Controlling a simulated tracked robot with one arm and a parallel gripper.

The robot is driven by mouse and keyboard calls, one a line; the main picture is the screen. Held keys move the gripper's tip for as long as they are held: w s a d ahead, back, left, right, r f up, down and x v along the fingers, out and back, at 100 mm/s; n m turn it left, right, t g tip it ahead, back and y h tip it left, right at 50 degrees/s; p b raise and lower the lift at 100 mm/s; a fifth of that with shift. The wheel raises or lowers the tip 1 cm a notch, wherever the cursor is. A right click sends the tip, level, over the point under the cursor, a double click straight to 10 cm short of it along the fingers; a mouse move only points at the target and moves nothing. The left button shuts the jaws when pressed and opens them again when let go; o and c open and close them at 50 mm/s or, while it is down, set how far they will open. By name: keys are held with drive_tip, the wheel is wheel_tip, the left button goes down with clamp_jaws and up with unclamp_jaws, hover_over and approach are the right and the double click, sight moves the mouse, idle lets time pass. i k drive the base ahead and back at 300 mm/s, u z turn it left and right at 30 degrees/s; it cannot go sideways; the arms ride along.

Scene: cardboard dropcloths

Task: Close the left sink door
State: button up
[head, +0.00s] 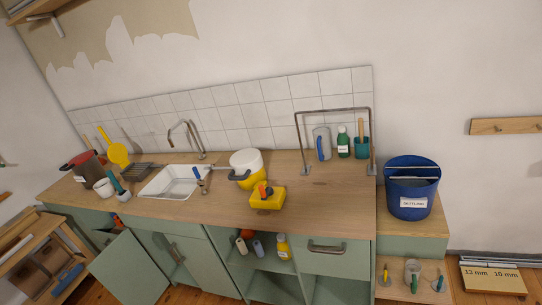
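A pale green door panel (130,268) stands swung out from the counter front at the lower left, below and left of the sink. Its upper right corner meets the cabinet front, and its free edge points toward me and left. The white sink (172,182) is set in the wooden worktop above. My gripper is not in view.
A wooden shelf unit (38,255) stands close to the panel's left. Open shelves (262,262) and a drawer (328,258) are right of the sink cabinet. A blue bucket (412,188) is at the right. Little bare wooden floor (80,293) shows at the bottom left.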

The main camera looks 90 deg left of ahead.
sight(124, 268)
drive_tip(key=u, duration=0.25)
drive_tip(key=i, duration=0.1)
drive_tip(key=u, duration=2.7)
drive_tip(key=k, duration=0.55)
drive_tip(key=u, duration=0.25)
drive_tip(key=i, duration=0.7)
drive_tip(key=u, duration=0.6)
drive_tip(key=i, duration=1.05)
drive_tip(key=u, duration=0.5)
